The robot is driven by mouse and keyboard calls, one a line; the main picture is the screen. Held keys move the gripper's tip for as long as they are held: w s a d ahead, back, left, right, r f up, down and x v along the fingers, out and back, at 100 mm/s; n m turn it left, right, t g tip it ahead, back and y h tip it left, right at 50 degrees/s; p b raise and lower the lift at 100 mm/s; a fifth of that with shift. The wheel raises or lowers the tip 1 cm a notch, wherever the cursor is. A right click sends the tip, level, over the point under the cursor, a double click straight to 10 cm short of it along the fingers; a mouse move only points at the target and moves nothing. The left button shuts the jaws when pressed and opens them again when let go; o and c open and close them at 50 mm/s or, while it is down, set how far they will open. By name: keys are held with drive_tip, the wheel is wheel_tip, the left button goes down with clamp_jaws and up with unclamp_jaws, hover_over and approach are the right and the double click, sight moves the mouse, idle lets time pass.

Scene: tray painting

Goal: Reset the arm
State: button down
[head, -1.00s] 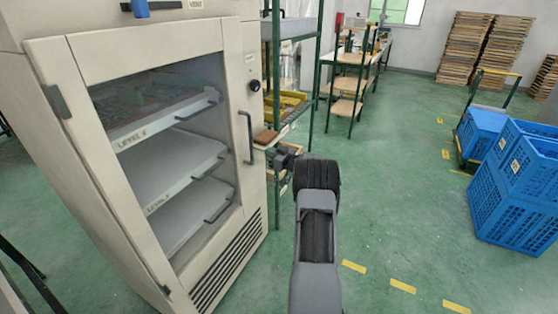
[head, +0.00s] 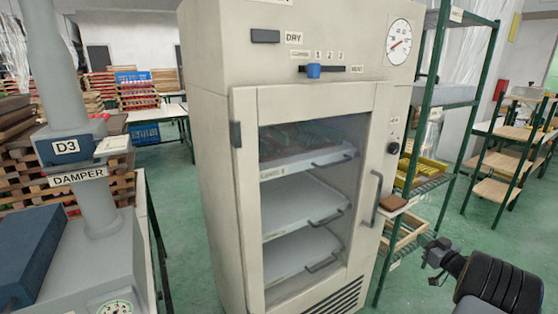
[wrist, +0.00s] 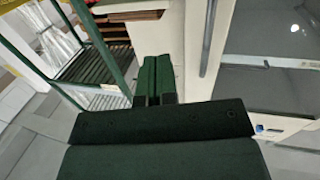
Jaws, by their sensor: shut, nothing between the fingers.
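My arm (head: 495,285) reaches in from the lower right corner of the head view. My gripper (head: 437,252) is at its far end, just right of the drying cabinet (head: 222,130) and in front of the green rack. In the wrist view the two dark green fingers of my gripper (wrist: 155,75) lie side by side, shut and empty. The cabinet's glass door (head: 243,180) is closed, with several tray levels behind it. The blue slider knob (head: 313,71) sits toward the left of its slot.
A green rack (head: 435,85) with yellow bins stands right of the cabinet, close to my gripper. A grey machine (head: 90,270) labelled DAMPER stands at the left. Wooden shelves (head: 508,135) are at the far right. Green floor is open between rack and shelves.

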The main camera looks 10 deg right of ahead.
drive_tip(key=s+d+f+m+g+h, duration=0.3)
drive_tip(key=d+f+m+g+h, duration=0.1)
drive_tip(key=d+f+h, duration=0.25)
drive_tip(key=s+a+m+g+h+p, duration=0.1)
drive_tip(key=s+a+m+g+h, duration=0.15)
drive_tip(key=g, duration=0.25)
drive_tip(key=s+a+r+n+g+y+p, duration=0.1)
drive_tip(key=s+a+r, duration=0.5)
drive_tip(key=a, duration=0.8)
drive_tip(key=s+a+r+n+g+y+p, duration=0.2)
drive_tip(key=s+a+r+p, duration=0.3)
drive_tip(key=a+r, duration=0.4)
drive_tip(key=s+a+r+n+g+y+p, duration=0.1)
drive_tip(key=s+a+r+y+p, duration=0.2)
drive_tip(key=a, duration=1.7)
drive_tip(key=s+r, duration=0.4)
drive_tip(key=shift+a+r+g, duration=0.2)
drive_tip(key=shift+a+g, duration=0.15)
drive_tip(key=shift+g, duration=0.05)
